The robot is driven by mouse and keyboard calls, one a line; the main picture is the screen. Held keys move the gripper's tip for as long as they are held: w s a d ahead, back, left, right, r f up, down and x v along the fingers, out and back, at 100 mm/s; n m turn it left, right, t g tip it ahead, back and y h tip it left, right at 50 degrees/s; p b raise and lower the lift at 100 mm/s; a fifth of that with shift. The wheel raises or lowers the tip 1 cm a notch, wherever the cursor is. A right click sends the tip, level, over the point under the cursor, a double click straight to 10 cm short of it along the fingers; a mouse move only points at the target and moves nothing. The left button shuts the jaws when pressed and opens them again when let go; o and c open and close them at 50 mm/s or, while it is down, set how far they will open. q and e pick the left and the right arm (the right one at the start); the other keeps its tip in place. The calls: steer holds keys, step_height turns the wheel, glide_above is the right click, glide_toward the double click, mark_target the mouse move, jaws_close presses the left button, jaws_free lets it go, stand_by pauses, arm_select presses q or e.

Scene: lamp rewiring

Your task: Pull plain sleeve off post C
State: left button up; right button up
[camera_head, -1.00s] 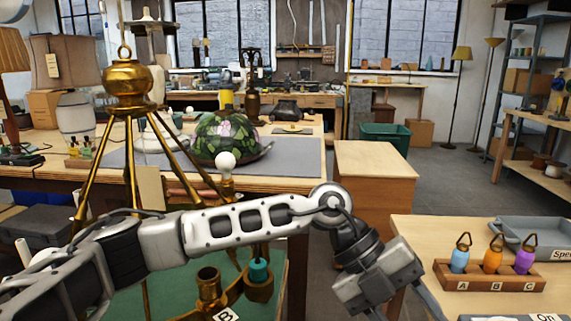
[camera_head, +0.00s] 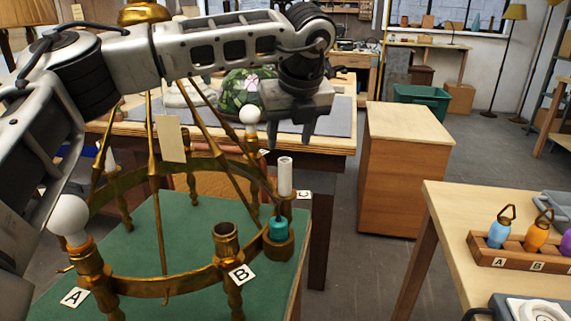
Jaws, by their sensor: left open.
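The plain sleeve (camera_head: 285,176) is a white upright tube. Post B (camera_head: 227,242) has an open, empty brass cup. Post A (camera_head: 90,270) carries a white bulb (camera_head: 69,219). My right gripper is out of view.
The green mat (camera_head: 190,300) lies under the ring. A rack (camera_head: 520,252) with colored pieces is at right. Floor between the tables is clear.

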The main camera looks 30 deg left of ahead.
mark_target(286, 163)
arm_select(q)
steer(key=x, duration=1)
steer(key=shift+w+f+p, duration=0.15)
steer(key=shift+f+p, duration=0.15)
steer(key=shift+f, duration=0.1)
steer(key=shift+c, duration=0.3)
steer(key=c, duration=1)
steer(key=shift+r, duration=0.15)
steer(key=shift+r+p, duration=2.35)
steer(key=shift+r, duration=2.6)
